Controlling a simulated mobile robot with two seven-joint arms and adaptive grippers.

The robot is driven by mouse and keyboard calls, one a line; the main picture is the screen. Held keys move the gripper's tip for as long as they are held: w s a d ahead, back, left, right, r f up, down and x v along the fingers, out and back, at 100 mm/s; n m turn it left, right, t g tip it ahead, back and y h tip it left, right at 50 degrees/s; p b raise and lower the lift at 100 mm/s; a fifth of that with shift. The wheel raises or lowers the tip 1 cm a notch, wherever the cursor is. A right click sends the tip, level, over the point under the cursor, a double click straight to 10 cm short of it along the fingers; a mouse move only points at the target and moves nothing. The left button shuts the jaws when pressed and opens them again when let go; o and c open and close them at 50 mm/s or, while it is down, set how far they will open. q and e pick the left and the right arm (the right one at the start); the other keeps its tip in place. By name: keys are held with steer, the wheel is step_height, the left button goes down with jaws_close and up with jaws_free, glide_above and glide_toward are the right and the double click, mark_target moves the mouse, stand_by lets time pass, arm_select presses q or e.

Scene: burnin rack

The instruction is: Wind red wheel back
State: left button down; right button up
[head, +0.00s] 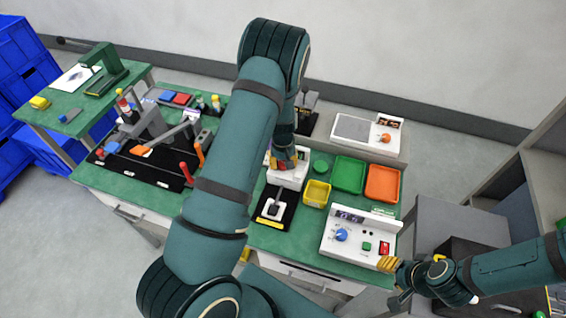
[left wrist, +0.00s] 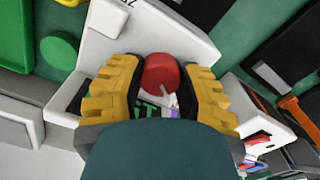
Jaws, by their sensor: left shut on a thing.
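The red wheel (left wrist: 161,73) sits on a white device (left wrist: 103,45) and shows between the yellow fingers of my left gripper (left wrist: 162,88) in the left wrist view. The fingers are shut on the wheel from both sides. A pale mark shows on the wheel's face. In the head view my left gripper (head: 284,157) reaches down at the white device (head: 288,178), and my arm hides part of it. My right gripper (head: 391,280) is at the lower right, beside the front of the bench, away from the wheel. I cannot tell its opening.
To the right of the white device are a yellow bin (head: 317,193), a green tray (head: 348,175) and an orange tray (head: 382,183). A black-based lever unit (head: 272,208) stands in front. A panel with a blue knob (head: 341,235) stands at the front right.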

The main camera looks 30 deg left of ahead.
mark_target(282, 163)
arm_select(q)
steer(key=shift+n, duration=1.5)
steer(key=c, duration=0.5)
jaws_free()
steer(key=shift+r, duration=0.1)
step_height(282, 163, up, 6)
steer(key=shift+r, duration=0.1)
steer(key=shift+s+r, duration=0.1)
steer(key=shift+r, duration=0.7)
